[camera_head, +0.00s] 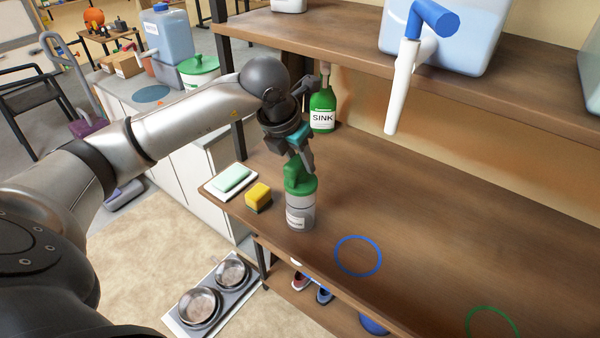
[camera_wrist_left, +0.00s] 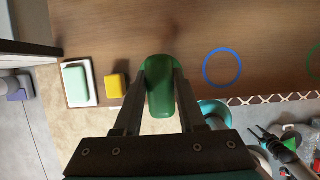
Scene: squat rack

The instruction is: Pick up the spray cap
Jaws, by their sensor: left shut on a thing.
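The green spray cap (camera_head: 297,182) is at the top of a grey bottle (camera_head: 300,214) with a white label, which stands upright on the wooden shelf. My left gripper (camera_head: 298,160) comes down from above and is shut on the cap. In the left wrist view the green cap (camera_wrist_left: 160,88) sits between the two fingers of the left gripper (camera_wrist_left: 160,82). I cannot tell whether the cap is seated on the bottle or slightly lifted.
A yellow sponge (camera_head: 258,196) and a soap tray (camera_head: 230,181) lie left of the bottle. A green SINK bottle (camera_head: 322,110) stands behind. A blue ring (camera_head: 358,256) and a green ring (camera_head: 493,322) mark the clear shelf.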

